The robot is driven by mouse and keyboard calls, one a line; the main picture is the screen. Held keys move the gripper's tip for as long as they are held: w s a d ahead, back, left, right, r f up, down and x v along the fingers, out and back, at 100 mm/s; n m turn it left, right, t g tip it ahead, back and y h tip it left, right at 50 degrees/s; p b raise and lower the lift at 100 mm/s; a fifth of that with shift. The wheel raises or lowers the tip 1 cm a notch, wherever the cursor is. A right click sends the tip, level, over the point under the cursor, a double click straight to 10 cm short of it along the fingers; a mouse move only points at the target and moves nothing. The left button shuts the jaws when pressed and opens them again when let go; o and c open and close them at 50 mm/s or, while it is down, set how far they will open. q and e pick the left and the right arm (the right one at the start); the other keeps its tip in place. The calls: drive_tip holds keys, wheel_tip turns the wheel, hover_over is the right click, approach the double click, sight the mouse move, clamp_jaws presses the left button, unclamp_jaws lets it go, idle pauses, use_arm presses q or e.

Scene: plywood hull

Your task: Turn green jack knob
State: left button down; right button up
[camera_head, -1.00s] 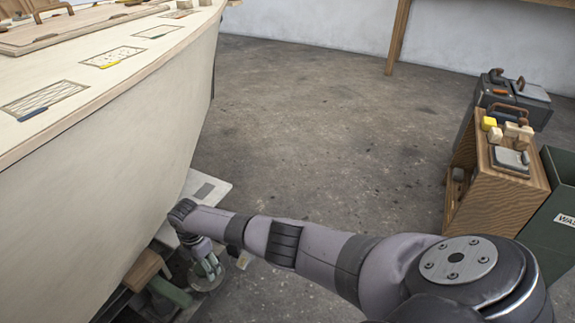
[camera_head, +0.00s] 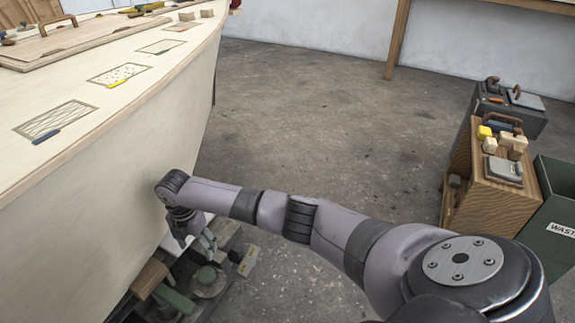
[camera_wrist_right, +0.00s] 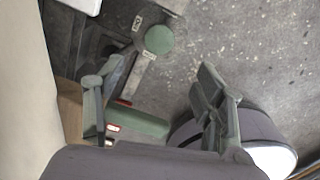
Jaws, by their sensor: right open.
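A round green knob (camera_wrist_right: 159,40) shows in the right wrist view, beyond my fingertips, with small white labels beside it. In the head view a round green part (camera_head: 206,275) on a grey disc sits low beside the hull; it looks like the same knob, but I cannot be sure. My right gripper (camera_head: 196,241) hangs beside the hull, above and slightly left of that part. In the right wrist view my right gripper (camera_wrist_right: 152,92) is open, its two fingers wide apart with nothing between them touching. My left gripper is not in view.
The pale plywood hull (camera_head: 120,170) stands close left of my gripper. A green cylinder (camera_wrist_right: 138,122) lies low near a wooden block (camera_head: 150,278). A wooden cabinet (camera_head: 490,205) and a green waste bin (camera_head: 556,220) stand at right. The floor between is clear.

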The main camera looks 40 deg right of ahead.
wheel_tip(320, 180, up, 4)
drive_tip(key=p, duration=0.1)
drive_tip(key=s+d+f+m+t+p, duration=0.1)
drive_tip(key=s+f+m+p, duration=0.75)
drive_tip(key=p, duration=0.55)
drive_tip(key=s+d+f+m+p, duration=0.2)
drive_tip(key=s+m+p, duration=0.2)
drive_tip(key=s, duration=0.7)
drive_tip(key=s+d+f+m+p, duration=0.2)
drive_tip(key=s+m+p, duration=0.3)
drive_tip(key=s+p, duration=0.3)
drive_tip(key=s, duration=0.4)
drive_tip(key=shift+w+t, duration=0.1)
drive_tip(key=shift+t, duration=0.2)
